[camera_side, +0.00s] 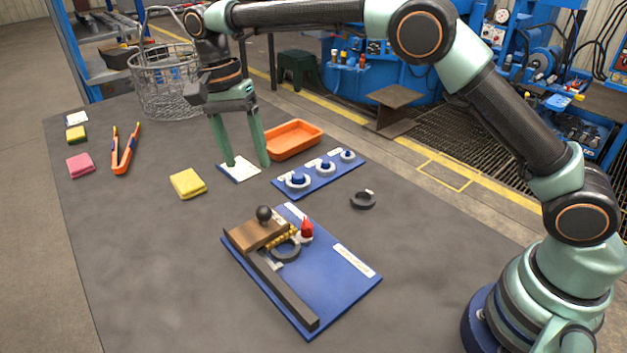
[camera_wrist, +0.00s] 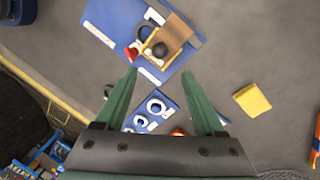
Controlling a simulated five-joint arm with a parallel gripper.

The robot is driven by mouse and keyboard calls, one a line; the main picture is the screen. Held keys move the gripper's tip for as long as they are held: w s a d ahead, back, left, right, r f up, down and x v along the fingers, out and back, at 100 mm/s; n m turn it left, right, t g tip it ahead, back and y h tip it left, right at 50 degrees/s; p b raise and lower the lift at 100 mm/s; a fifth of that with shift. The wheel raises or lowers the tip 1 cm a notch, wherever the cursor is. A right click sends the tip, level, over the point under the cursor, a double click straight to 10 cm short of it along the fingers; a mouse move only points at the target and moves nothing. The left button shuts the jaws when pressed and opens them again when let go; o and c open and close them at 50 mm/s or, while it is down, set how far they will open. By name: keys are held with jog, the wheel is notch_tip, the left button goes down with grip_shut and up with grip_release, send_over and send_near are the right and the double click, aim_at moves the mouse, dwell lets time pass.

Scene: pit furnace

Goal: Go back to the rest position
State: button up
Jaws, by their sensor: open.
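My gripper (camera_side: 247,163) is open and empty, with its two green fingers pointing down above the grey table. In the side view its fingertips overlap a white card (camera_side: 239,170); I cannot tell how high they are above it. In the wrist view my gripper (camera_wrist: 165,75) shows both fingers spread, with nothing between them but the table and part of a blue board. My arm reaches out from the right over the table.
A blue fixture board (camera_side: 335,275) with a wooden block lies at the front. A blue ring board (camera_side: 318,178), black ring (camera_side: 363,200), orange tray (camera_side: 294,139) and yellow sponge (camera_side: 188,183) lie nearby.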

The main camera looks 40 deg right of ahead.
jog(key=shift+r, duration=0.2)
jog(key=s+d+r+n+t+y, duration=0.1)
jog(key=s+d+r+n+t, duration=0.2)
jog(key=s+d+r+n, duration=0.45)
jog(key=s+d+f+n+t, duration=0.2)
jog(key=s+d+n+t, duration=0.1)
jog(key=s+d, duration=0.8)
jog(key=shift+s+d+n+t, duration=0.25)
jog(key=shift+n+t, duration=0.1)
jog(key=shift+t, duration=0.45)
